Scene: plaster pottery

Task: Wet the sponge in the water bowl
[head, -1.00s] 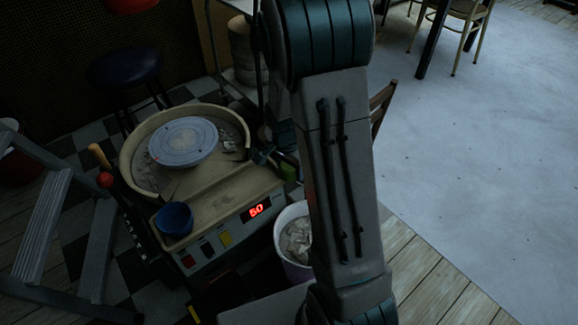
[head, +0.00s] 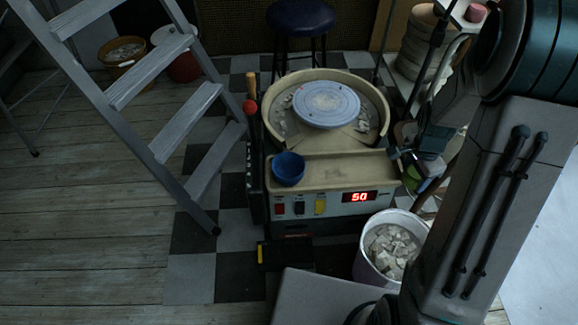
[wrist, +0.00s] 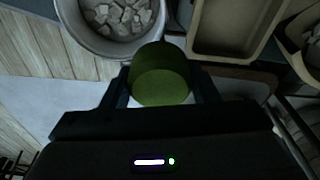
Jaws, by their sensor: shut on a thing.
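The sponge (wrist: 161,76) is a green, rounded piece held between the two fingers of my gripper (wrist: 163,88) in the wrist view. A green part of it also shows below my gripper (head: 418,160) in the head view, just right of the pottery wheel. The water bowl (head: 288,169) is small and blue. It stands on the front left of the wheel's deck, left of my gripper and apart from the sponge. Whether the bowl holds water cannot be made out.
The pottery wheel (head: 327,104) has a raised basin rim and a lit display reading 50. A white bucket of plaster scraps (head: 392,250) stands at its front right. A stepladder (head: 165,95) stands at left, a stool (head: 301,18) behind.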

